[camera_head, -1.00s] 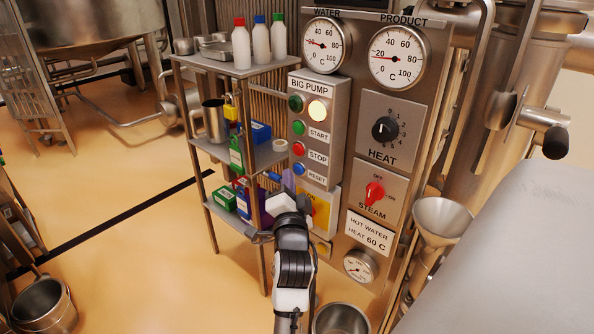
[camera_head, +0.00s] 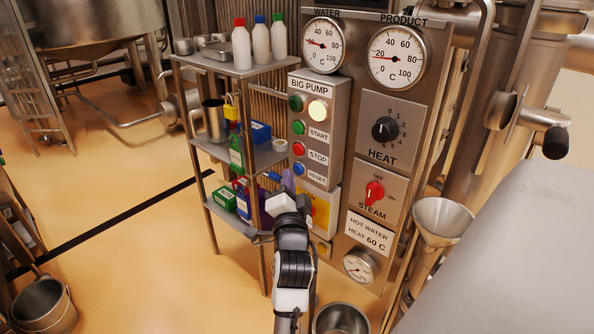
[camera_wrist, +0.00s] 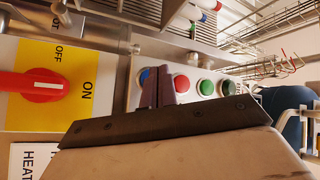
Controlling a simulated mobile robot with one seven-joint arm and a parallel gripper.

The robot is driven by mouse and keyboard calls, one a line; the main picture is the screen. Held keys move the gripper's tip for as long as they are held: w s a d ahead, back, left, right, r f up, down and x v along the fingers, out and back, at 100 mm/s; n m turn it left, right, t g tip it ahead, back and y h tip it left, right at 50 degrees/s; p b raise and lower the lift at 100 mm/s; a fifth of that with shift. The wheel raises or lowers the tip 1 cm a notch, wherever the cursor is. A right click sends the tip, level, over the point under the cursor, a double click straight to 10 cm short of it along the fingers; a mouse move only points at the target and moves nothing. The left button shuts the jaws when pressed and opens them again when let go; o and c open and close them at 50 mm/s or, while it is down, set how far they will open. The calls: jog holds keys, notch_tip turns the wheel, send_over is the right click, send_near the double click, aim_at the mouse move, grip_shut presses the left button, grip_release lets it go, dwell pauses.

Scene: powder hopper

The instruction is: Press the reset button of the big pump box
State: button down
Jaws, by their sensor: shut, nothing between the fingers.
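The big pump box (camera_head: 312,185) is a grey box on the panel, with two lamps above a green start, a red stop and a blue reset button (camera_head: 299,168). My gripper (camera_head: 287,184) is just below the reset button, in front of the box's lower end. In the wrist view my gripper (camera_wrist: 161,73) is shut and empty, its fingers pointing at the button row. The blue reset button (camera_wrist: 144,77) shows just left of the fingers and is partly hidden by them. The red stop button (camera_wrist: 182,84) is to their right. I cannot tell whether the fingertips touch the box.
A shelf rack (camera_head: 209,211) with bottles and boxes stands close on the left. Below the box is a yellow plate with a red switch (camera_wrist: 42,86). The heat knob (camera_head: 385,129) and steam knob (camera_head: 375,193) are to the right. A metal funnel (camera_head: 442,217) hangs further right.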

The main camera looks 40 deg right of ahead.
dwell(0.5)
jog(key=shift+d, duration=0.45)
jog(key=shift+d, duration=0.35)
dwell(0.5)
jog(key=shift+a, duration=0.75)
jog(key=shift+s+a+p, duration=0.15)
jog(key=shift+a+p, duration=0.35)
jog(key=shift+a, duration=0.8)
jog(key=shift+s+a+p, duration=0.1)
jog(key=shift+a+p, duration=0.35)
jog(key=shift+a, duration=0.8)
